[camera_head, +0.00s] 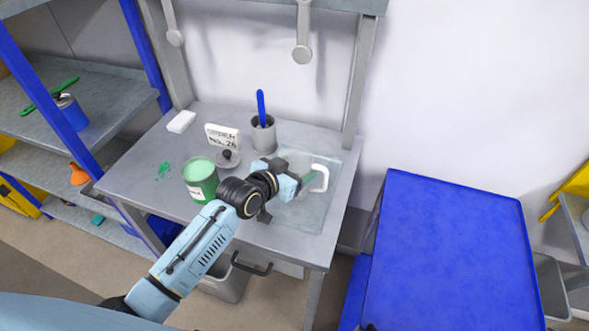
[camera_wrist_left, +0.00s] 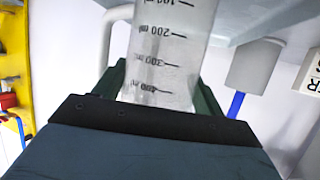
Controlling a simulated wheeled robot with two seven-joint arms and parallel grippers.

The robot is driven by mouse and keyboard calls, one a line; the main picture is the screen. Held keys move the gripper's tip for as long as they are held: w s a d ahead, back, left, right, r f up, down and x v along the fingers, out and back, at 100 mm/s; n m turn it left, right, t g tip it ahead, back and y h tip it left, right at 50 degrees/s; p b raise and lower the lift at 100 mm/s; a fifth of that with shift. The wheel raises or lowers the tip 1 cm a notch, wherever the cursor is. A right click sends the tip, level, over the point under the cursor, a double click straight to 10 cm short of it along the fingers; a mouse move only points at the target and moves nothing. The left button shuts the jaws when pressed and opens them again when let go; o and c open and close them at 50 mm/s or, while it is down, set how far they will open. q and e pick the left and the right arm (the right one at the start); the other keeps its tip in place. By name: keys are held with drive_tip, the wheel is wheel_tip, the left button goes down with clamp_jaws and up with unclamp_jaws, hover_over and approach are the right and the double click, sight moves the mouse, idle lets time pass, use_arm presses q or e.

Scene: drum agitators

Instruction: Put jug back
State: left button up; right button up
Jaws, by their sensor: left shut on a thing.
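A clear jug with black millilitre marks (camera_wrist_left: 165,60) fills the middle of the left wrist view, between the dark fingers of my left gripper (camera_wrist_left: 160,90). My left gripper (camera_head: 292,182) is shut on it. In the head view the jug's white handle (camera_head: 321,179) shows just beyond the fingers, and the gripper hides much of its body. The jug is over a pale translucent mat or tray (camera_head: 291,214) at the right end of the grey bench (camera_head: 145,190). I cannot tell whether it touches the surface. My right gripper is not in view.
A green open tin (camera_head: 200,182), a lid with a black knob (camera_head: 228,158), a sign (camera_head: 222,136) and a grey cup with a blue-handled tool (camera_head: 263,133) stand on the bench. A blue table top (camera_head: 445,255) to the right is clear. Shelves stand at left.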

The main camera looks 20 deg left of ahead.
use_arm(q)
drive_tip(key=shift+f, duration=0.15)
drive_tip(key=o, duration=1.1)
drive_tip(key=v, duration=1.2)
drive_tip(key=shift+p, duration=0.35)
